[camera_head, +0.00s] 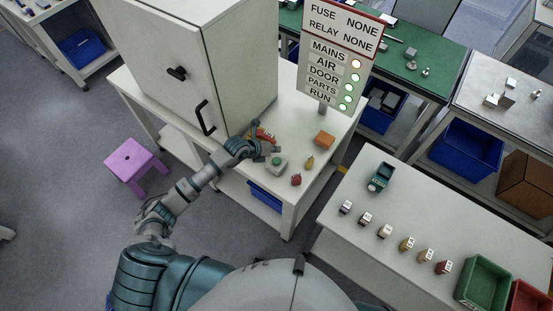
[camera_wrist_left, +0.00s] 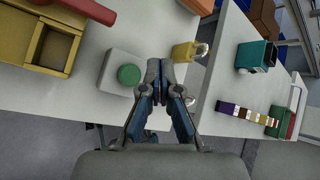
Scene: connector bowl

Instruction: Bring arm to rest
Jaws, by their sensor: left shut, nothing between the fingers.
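My left arm reaches from the lower left over the white table (camera_head: 342,128). My left gripper (camera_head: 272,148) is close to a pale box with a green button (camera_head: 277,163). In the left wrist view the left gripper (camera_wrist_left: 160,64) has its fingertips together and holds nothing. The green button (camera_wrist_left: 128,75) lies just left of the fingertips there. A yellow open box (camera_wrist_left: 45,43) with a red bar is at the upper left of that view. The gripper partly hides this area in the head view. My right gripper is not in view.
A white cabinet (camera_head: 165,45) with a black handle stands behind the arm. A status sign (camera_head: 334,85) has several lit green lamps. A purple stool (camera_head: 133,164) is at left. The right table holds a teal device (camera_head: 380,177), several small blocks and a green bin (camera_head: 484,283).

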